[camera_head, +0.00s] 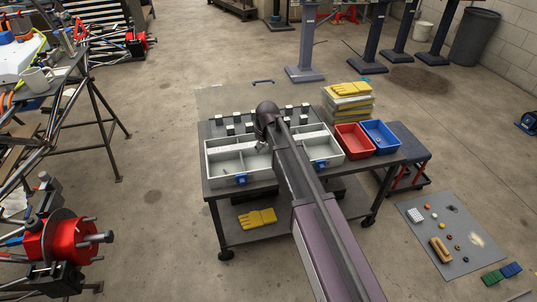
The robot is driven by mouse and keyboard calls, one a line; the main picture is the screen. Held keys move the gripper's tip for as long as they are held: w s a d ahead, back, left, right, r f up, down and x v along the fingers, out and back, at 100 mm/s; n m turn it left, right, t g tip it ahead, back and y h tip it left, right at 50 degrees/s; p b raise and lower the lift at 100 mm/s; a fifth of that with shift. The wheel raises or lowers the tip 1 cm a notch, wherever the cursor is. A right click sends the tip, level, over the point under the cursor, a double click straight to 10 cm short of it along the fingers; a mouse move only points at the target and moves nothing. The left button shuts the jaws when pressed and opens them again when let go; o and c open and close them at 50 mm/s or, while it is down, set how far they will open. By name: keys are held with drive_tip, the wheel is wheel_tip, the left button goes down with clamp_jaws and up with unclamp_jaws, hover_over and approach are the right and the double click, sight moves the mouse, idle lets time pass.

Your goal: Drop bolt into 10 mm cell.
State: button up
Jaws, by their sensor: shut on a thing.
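My gripper (261,147) is down over the right part of the left pale divided box (207,158) on the cart. It is small in view and partly covered by my arm. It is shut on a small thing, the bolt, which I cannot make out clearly. The left box has several cells and a blue tag (241,179) on its front. A second pale divided box (340,154) stands to the right, partly hidden behind my arm, with its own blue tag (320,163). I cannot read which cell is 10 mm.
A red bin (353,141) and a blue bin (380,136) stand right of the boxes. A stack with yellow gloves (349,89) is behind them. Yellow gloves (257,218) lie on the lower shelf.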

drive_tip(key=shift+f+b, duration=2.85)
drive_tip(key=shift+f, duration=0.1)
drive_tip(key=o, duration=0.9)
